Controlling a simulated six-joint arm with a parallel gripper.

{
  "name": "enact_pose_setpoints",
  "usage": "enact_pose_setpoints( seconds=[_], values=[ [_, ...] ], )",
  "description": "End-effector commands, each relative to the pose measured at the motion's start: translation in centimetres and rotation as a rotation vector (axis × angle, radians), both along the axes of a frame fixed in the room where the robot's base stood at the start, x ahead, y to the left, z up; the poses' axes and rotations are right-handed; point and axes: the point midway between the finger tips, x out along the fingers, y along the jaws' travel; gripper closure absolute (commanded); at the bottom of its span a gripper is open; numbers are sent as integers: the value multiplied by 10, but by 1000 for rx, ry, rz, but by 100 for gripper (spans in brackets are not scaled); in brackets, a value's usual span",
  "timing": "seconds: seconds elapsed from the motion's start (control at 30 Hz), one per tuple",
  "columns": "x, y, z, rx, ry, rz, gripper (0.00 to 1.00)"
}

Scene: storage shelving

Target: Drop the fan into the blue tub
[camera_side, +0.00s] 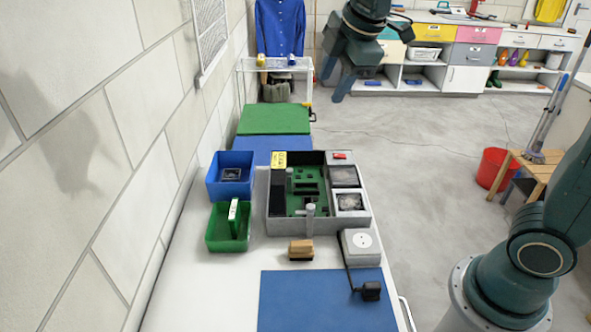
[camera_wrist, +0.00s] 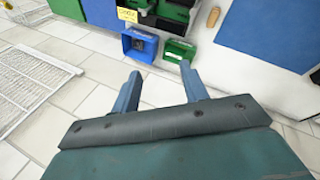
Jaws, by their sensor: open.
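The blue tub (camera_side: 229,191) stands on the white bench by the wall, behind the green tub. A small dark square piece that looks like a fan (camera_side: 231,174) lies inside it. In the wrist view the blue tub (camera_wrist: 128,44) shows ahead of my fingers, with the dark fan (camera_wrist: 138,44) in it. My gripper (camera_side: 329,88) is open and empty, raised well above the floor to the far right of the tub.
A grey case (camera_side: 310,226) with a green circuit board and two fan-like squares in side compartments stands right of the tubs. The green tub (camera_side: 228,246) holds a green-white piece. A wooden-handled brush (camera_side: 300,248), socket box (camera_side: 360,243) and blue mat (camera_side: 320,300) lie in front.

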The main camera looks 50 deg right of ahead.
Motion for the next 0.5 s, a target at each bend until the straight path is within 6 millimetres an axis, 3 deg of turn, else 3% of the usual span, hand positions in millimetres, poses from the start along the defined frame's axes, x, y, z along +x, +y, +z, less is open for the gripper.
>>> enact_pose_setpoints(
  seconds=[0.23,0.5],
  values=[
    [-73,-6,3,173,-38,-320,56],
    [-147,-8,-13,366,-65,-670,56]
  ],
)
